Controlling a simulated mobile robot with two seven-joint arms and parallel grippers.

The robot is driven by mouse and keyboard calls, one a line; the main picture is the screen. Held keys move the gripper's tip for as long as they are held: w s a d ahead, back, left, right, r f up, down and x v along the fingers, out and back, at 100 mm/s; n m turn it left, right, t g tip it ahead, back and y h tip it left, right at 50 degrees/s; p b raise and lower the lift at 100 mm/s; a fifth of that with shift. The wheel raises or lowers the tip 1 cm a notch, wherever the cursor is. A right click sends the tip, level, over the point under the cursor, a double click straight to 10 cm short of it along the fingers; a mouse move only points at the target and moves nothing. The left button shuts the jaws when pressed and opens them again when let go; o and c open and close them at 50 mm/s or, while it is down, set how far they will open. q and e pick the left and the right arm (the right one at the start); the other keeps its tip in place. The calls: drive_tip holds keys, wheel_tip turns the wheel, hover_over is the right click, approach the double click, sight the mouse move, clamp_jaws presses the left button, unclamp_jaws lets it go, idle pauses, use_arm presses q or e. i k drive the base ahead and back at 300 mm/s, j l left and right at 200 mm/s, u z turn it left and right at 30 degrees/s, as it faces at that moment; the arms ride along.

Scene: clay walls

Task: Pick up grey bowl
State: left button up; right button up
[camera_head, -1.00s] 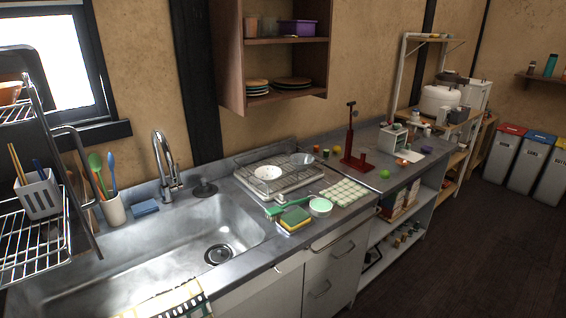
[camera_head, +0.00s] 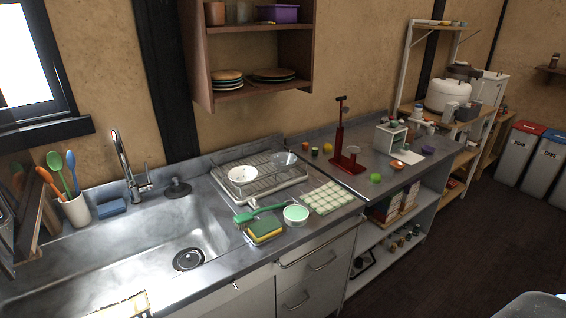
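A grey bowl (camera_head: 284,160) sits in the right rear part of the wire dish rack (camera_head: 275,184), on the counter right of the sink. It looks slightly see-through and appears tilted. A white bowl (camera_head: 242,175) sits in the same rack to its left. Neither of my grippers is in view. A rounded grey shape is cut off at the bottom right corner; I cannot tell what it is.
In front of the rack are a green brush (camera_head: 258,212), a sponge (camera_head: 264,230), a pale green bowl (camera_head: 295,214) and a checked cloth (camera_head: 327,197). A wooden shelf (camera_head: 252,92) hangs above. The faucet (camera_head: 128,165) stands left. A red stand (camera_head: 342,150) is on the right counter.

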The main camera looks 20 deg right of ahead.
sight(282, 161)
drive_tip(key=i+l+u, duration=0.15)
drive_tip(key=l, duration=0.8)
drive_tip(key=l+u, duration=0.1)
drive_tip(key=l, duration=0.8)
drive_tip(key=i+l, duration=0.1)
drive_tip(key=l, duration=1.8)
